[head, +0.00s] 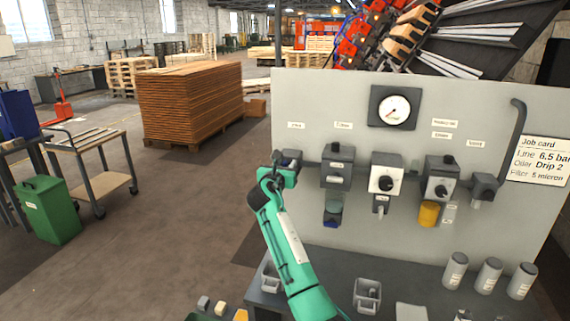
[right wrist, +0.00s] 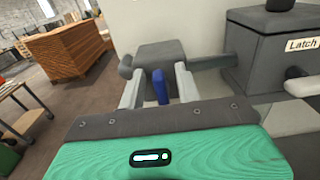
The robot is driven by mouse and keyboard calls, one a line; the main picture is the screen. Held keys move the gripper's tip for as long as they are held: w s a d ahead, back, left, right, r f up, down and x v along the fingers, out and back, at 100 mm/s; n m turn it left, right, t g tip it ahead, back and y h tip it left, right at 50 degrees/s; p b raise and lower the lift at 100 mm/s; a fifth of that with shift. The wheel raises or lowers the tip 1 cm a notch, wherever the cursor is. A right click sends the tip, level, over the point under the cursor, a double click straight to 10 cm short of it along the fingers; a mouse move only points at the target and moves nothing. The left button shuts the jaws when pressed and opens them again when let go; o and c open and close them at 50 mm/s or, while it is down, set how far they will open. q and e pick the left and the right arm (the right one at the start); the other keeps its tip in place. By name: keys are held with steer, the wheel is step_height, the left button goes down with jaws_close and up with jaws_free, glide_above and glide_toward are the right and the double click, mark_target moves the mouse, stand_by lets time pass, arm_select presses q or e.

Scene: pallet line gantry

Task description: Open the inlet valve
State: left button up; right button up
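The inlet valve is a dark grey block (head: 291,156) at the left end of the pipe on the panel. Its label in the head view is too small to read with certainty. In the right wrist view the valve body (right wrist: 160,54) is straight ahead, with a blue lever (right wrist: 160,87) pointing toward me. My right gripper (right wrist: 158,90) is open, one finger on each side of the lever, with a gap visible on both sides. In the head view my right gripper (head: 279,176) covers the lever and part of the valve. My left gripper is not in view.
Right of the valve on the panel (head: 300,100) are a grey unit (head: 337,167) with a blue bowl, a regulator (head: 385,175) and an oiler (head: 440,180). A gauge (head: 393,108) is above. A bench (head: 335,262) with bins and canisters is below.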

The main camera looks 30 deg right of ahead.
jaws_close()
